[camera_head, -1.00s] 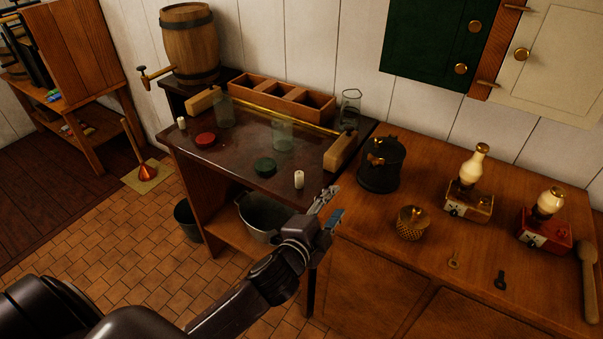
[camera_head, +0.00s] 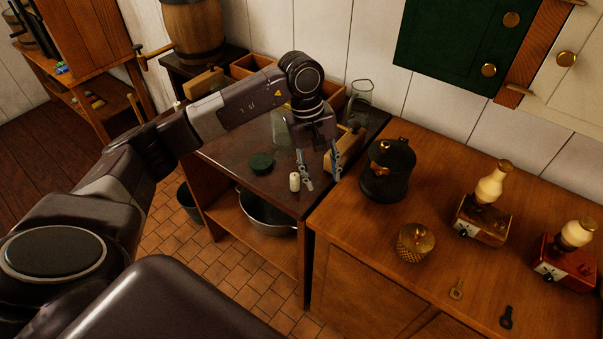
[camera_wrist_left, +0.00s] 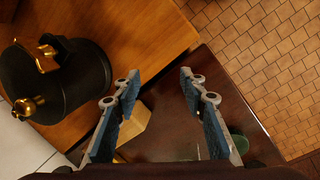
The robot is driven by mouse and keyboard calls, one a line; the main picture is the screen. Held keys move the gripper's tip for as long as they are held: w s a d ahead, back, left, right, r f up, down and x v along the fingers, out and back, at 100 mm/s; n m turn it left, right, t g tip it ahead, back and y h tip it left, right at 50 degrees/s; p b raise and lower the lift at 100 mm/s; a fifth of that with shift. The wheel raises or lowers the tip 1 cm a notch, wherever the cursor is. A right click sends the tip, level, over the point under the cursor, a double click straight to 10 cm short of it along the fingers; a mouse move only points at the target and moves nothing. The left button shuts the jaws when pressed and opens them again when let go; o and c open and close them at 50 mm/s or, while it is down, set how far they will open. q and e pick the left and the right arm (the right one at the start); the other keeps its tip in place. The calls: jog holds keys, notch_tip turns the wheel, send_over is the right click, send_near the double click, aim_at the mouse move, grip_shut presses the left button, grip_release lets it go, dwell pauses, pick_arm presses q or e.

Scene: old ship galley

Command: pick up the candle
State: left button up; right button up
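A short white candle (camera_head: 294,181) stands upright near the front right corner of the dark table (camera_head: 235,160). My left gripper (camera_head: 321,180) points down over that corner, just right of the candle, open and empty. One finger is close beside the candle in the picture; I cannot tell whether they touch. In the left wrist view the open fingers (camera_wrist_left: 160,82) span the table corner, and I cannot make out the candle there. A second candle (camera_head: 178,105) shows partly at the table's left, behind my arm. My right gripper is not in view.
A wooden block (camera_head: 345,150) lies right behind the gripper, with a glass jar (camera_head: 358,100) behind it. A green lid (camera_head: 261,163) lies left of the candle.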

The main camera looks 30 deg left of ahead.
aim_at(294, 176)
pick_arm(q)
jog(key=a, duration=0.2)
jog(key=a+y, duration=0.1)
jog(key=a, duration=0.1)
jog(key=a+r+y, duration=0.1)
jog(key=a, duration=0.2)
jog(key=f+p, duration=0.1)
jog(key=f, duration=0.1)
jog(key=f+p, duration=0.1)
jog(key=f, duration=0.1)
jog(key=f+p, duration=0.1)
jog(key=f, duration=0.1)
jog(key=shift+s+a, duration=0.1)
jog(key=shift+s, duration=0.3)
jog(key=shift+f, duration=0.55)
jog(key=c, duration=1)
pick_arm(e)
jog(key=r, duration=0.3)
jog(key=shift+w+r, duration=0.1)
jog(key=shift+w, duration=0.25)
